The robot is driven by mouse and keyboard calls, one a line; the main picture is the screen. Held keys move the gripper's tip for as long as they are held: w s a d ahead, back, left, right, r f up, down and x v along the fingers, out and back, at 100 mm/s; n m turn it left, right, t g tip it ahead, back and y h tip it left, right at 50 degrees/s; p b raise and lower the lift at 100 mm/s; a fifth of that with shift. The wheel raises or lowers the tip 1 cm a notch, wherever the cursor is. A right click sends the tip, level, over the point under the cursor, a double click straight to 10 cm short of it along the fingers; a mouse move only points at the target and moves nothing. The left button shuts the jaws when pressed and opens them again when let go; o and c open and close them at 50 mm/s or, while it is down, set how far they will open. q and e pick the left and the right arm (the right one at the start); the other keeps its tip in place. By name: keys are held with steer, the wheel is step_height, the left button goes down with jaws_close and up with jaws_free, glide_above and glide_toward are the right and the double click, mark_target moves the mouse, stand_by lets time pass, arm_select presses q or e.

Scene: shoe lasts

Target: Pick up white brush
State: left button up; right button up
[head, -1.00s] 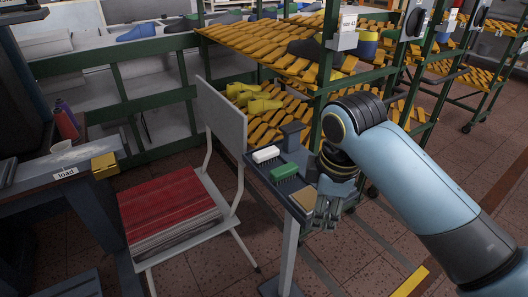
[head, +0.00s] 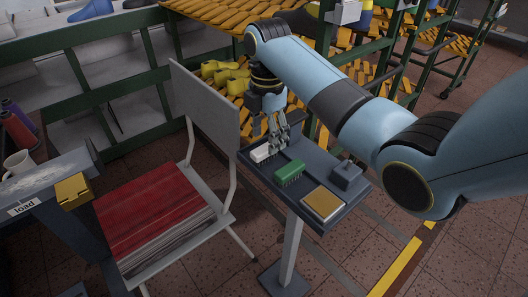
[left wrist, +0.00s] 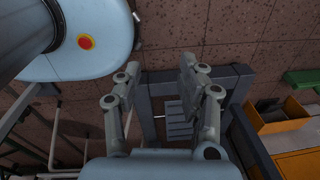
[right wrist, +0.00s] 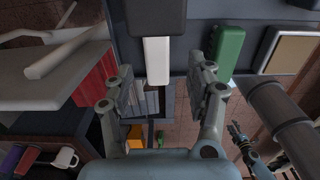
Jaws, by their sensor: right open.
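The white brush (head: 262,153) lies near the far left end of a small dark stand (head: 310,217). My right gripper (head: 278,138) is right by it, pointing down. In the right wrist view the white brush (right wrist: 157,60) lies between the lines of the two open fingers (right wrist: 162,78). Nothing is held, and I cannot tell the exact height gap. My left gripper (left wrist: 159,72) is open and empty in the left wrist view, and it is outside the head view.
A green brush (head: 289,172) lies beside the white one. A yellow-topped pad (head: 323,204) and a dark block (head: 345,176) are also on the stand. A chair (head: 205,110) with a red stack (head: 150,215) stands left. A shelf rack (head: 385,55) is behind.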

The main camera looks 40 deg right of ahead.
mark_target(265, 147)
step_height(265, 147, down, 5)
steer(key=shift+w+a+r, duration=0.1)
steer(key=shift+w, duration=0.05)
steer(key=shift+f, duration=0.25)
steer(key=shift+c, duration=1.6)
steer(key=c, duration=0.7)
arm_select(q)
steer(key=w, duration=0.2)
steer(key=shift+w+f, duration=0.15)
steer(key=shift+w, duration=0.15)
arm_select(e)
jaws_close()
